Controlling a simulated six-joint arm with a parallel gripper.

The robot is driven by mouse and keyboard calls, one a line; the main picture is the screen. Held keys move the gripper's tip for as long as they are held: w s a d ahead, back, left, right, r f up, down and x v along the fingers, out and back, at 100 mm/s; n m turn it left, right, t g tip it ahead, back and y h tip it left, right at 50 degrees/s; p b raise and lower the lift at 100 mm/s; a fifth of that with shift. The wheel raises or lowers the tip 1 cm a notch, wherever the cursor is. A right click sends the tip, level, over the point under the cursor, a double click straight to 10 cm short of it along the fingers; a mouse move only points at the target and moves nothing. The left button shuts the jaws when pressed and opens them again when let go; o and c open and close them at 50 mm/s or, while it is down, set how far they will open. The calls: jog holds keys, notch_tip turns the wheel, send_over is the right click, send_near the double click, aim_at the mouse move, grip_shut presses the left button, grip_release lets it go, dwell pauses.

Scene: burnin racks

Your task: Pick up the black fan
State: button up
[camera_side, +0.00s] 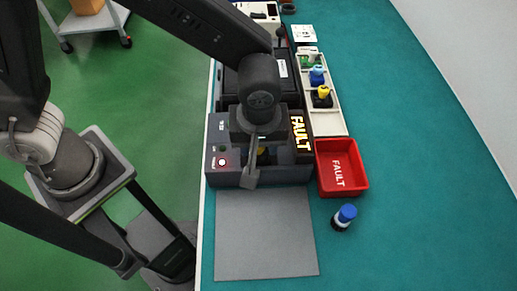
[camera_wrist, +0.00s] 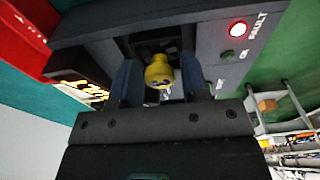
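My gripper (camera_side: 254,168) is over the front of a dark grey test unit (camera_side: 225,172). In the wrist view, its two fingers (camera_wrist: 161,78) are apart, one on each side of a yellow knob (camera_wrist: 159,72). The knob stands at the unit's dark opening (camera_wrist: 158,44), and a narrow gap seems to show beside the fingers. A bit of the yellow knob shows behind the finger in the side view (camera_side: 263,153). I cannot clearly make out a black fan; any body below the knob is mostly hidden.
A red FAULT bin (camera_side: 355,164) stands right of the unit. A pale tray (camera_side: 328,120) holds blue-, green- and yellow-topped parts. A blue-topped cylinder (camera_side: 345,217) stands on the teal bench. A grey mat (camera_side: 265,240) is clear. The unit's fault lamp (camera_side: 222,162) glows red.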

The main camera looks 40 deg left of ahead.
jog(key=c, duration=0.7)
jog(key=shift+c, duration=0.2)
jog(key=shift+r, duration=0.1)
jog(key=shift+r, duration=0.25)
notch_tip(320, 180, up, 4)
jog(key=shift+f, duration=0.1)
jog(key=w+a+r, duration=0.2)
jog(key=a+r, duration=0.4)
jog(key=a, duration=0.5)
jog(key=shift+w+a+r, duration=0.25)
jog(key=shift+r, duration=0.05)
